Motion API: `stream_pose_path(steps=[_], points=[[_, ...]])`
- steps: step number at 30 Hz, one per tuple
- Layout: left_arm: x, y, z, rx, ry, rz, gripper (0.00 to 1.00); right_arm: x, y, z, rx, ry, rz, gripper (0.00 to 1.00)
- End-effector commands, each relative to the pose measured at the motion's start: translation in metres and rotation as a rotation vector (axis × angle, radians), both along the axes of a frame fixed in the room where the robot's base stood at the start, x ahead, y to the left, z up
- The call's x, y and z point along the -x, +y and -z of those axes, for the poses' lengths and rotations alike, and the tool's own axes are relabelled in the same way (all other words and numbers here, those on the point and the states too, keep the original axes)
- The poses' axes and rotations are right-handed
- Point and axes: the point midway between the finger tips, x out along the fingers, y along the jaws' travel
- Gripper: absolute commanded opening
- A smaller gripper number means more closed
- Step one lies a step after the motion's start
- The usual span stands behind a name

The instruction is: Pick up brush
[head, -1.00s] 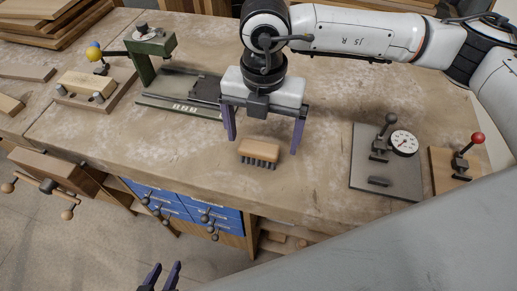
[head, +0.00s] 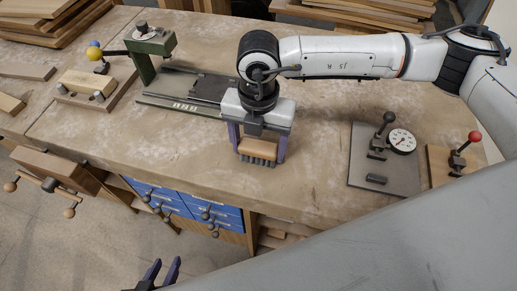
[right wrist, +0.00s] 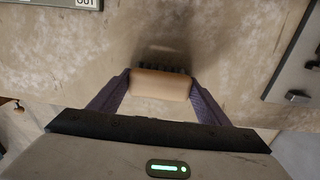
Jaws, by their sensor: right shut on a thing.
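The brush (head: 258,149) has a light wooden back and dark bristles pointing down. It is at the bench's front part, left of the dial gauge plate. My right gripper (head: 258,152) has its purple fingers on both ends of the brush, shut on it. The right wrist view shows the brush (right wrist: 160,84) between the two fingertips, with a shadow on the bench beyond it. I cannot tell whether the bristles still touch the bench. My left gripper (head: 163,271) is at the bottom edge of the head view, its two purple fingers apart and empty.
The workbench (head: 310,180) is clear around the brush. A green press with a dark bed (head: 178,92) stands behind left. A grey plate (head: 385,178) with a dial gauge (head: 402,141) and a red-knobbed lever block (head: 474,137) lie right. A wooden vise (head: 55,168) juts out at front left.

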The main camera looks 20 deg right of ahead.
Motion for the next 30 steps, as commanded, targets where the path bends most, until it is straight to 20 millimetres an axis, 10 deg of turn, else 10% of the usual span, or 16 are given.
stream_pose_path(steps=[8, 21, 30], points=[[-0.002, 0.0, -0.001, 0.0, -0.004, 0.0, 0.31, -0.001, 0.0, -0.007, -0.001, -0.003, 0.0, 0.46], [-0.002, 0.0, 0.007, 0.0, -0.005, 0.0, 0.31, -0.001, 0.001, -0.086, -0.002, -0.005, 0.0, 0.46], [-0.002, 0.0, 0.008, 0.0, -0.004, 0.0, 0.31, 0.0, 0.0, -0.101, -0.001, -0.001, 0.0, 0.46]])
